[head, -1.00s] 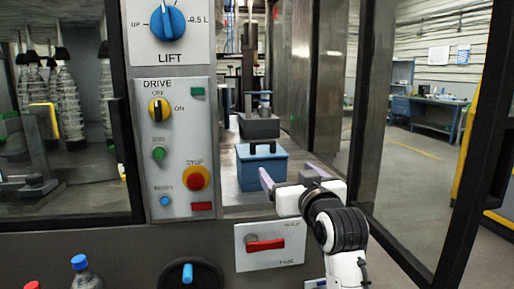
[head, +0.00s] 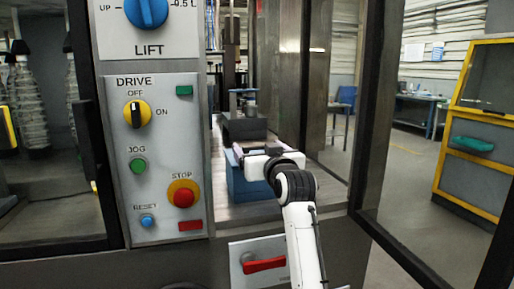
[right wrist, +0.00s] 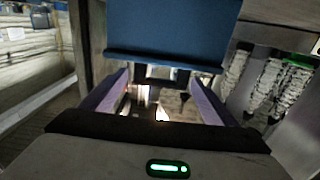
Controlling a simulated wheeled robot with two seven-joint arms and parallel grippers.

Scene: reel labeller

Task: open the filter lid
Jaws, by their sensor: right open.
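The blue filter box (head: 240,186) stands on the metal deck inside the open machine bay, partly hidden behind my right gripper and wrist. In the right wrist view the blue box (right wrist: 175,25) fills the top middle, with a dark lid edge (right wrist: 160,61) and a dark handle (right wrist: 165,76) on it. My right gripper (head: 258,149) is open at the top of the box. In the right wrist view its two purple fingers stand apart, one on each side of the handle. I cannot tell whether they touch it. The lid looks shut. My left gripper is not in view.
A control panel (head: 157,160) with knobs and buttons stands left of the bay. A grey block (head: 244,128) is behind the box. A red-handled plate (head: 264,263) is below the deck. A glazed door frame (head: 366,130) bounds the right side.

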